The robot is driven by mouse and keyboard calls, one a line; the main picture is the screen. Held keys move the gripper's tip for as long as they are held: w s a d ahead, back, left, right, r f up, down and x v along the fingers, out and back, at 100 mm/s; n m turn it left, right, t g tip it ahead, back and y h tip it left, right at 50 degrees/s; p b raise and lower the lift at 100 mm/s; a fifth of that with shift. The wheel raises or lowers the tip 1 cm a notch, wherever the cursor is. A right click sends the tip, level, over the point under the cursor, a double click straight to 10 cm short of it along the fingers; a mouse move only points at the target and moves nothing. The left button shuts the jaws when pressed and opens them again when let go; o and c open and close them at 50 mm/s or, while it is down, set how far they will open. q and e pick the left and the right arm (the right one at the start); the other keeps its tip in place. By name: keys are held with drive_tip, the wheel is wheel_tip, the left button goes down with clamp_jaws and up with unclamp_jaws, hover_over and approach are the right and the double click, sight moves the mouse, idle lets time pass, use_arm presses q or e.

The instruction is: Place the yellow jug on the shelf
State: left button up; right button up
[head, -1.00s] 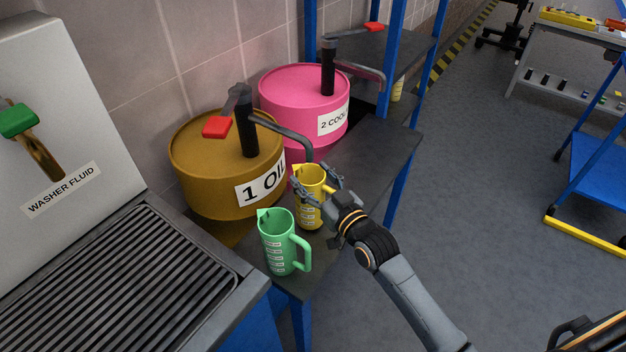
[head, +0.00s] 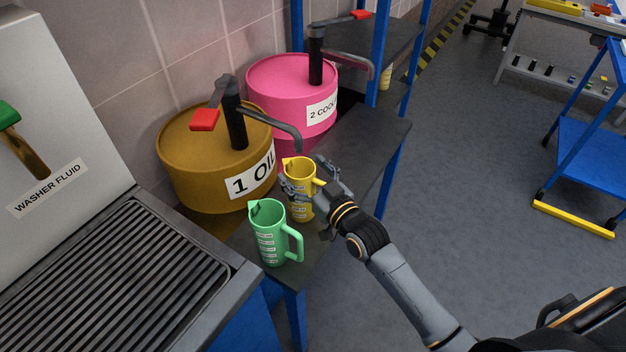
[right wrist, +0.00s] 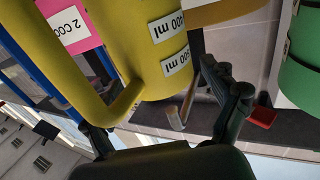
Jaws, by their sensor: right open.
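The yellow jug (head: 299,186) stands upright on the dark shelf (head: 370,158), under the spout of the oil drum. In the right wrist view the jug (right wrist: 130,45) fills the upper left, close to the camera, with its handle towards me. My right gripper (head: 314,184) is at the jug with its fingers spread on either side of it. In the wrist view the open fingers (right wrist: 165,115) lie around the handle side; I cannot tell whether they touch it. My left gripper is not in view.
A green jug (head: 271,232) stands close in front of the yellow one. The oil drum (head: 205,165) and pink coolant drum (head: 280,85) stand behind. A washer fluid unit with a grate (head: 120,270) is at left. Blue posts (head: 378,50) rise at the back.

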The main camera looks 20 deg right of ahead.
drive_tip(key=v, duration=1.2)
drive_tip(key=shift+b, duration=0.45)
